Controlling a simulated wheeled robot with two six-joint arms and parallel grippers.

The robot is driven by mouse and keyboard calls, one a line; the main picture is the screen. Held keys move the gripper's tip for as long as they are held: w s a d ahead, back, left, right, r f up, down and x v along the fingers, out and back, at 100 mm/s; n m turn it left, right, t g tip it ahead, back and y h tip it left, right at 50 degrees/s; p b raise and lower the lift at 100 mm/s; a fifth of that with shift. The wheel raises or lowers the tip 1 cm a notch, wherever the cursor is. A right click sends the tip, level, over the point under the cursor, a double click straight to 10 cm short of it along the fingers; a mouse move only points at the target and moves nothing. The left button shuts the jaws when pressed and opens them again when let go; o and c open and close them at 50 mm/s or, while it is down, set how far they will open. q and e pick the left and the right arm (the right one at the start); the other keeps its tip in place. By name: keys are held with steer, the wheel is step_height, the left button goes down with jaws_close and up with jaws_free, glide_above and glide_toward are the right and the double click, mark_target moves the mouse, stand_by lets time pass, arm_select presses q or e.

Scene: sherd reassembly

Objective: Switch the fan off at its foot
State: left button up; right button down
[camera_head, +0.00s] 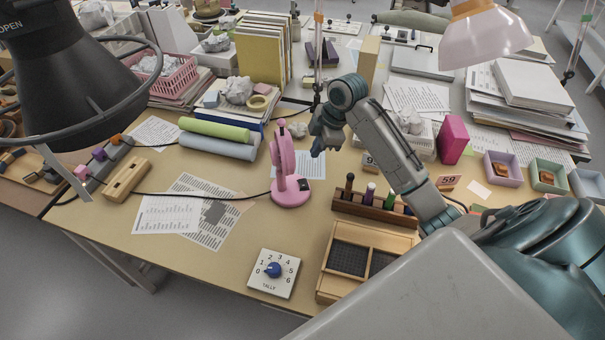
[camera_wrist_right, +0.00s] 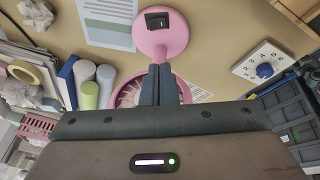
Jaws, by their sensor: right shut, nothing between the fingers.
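The pink fan (camera_head: 283,160) stands on the table in the middle of the head view, upright on a round pink foot (camera_head: 291,198). A black rocker switch (camera_head: 303,185) sits on the foot's right side. In the right wrist view the switch (camera_wrist_right: 157,20) shows clearly on the foot (camera_wrist_right: 163,42), beyond my fingertips. My right gripper (camera_head: 317,152) is shut and empty, above and slightly right of the foot, apart from the switch. Its closed fingers (camera_wrist_right: 157,68) partly cover the fan's head (camera_wrist_right: 128,94) in the wrist view. My left gripper is out of view.
A tally dial (camera_head: 274,271) and a wooden tray (camera_head: 329,282) lie in front. A rack of bottles (camera_head: 375,207) stands right of the foot. Rolled tubes (camera_head: 218,144) and printed sheets (camera_head: 197,222) lie left. A dark cable crosses the table toward the fan.

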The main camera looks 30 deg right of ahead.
steer(key=p, duration=0.3)
glide_toward(299, 182)
steer(key=x, duration=0.5)
steer(key=shift+a, duration=0.2)
steer(key=shift+w+d+f, duration=0.1)
steer(key=shift+w+f, duration=0.05)
steer(key=shift+f, duration=0.4)
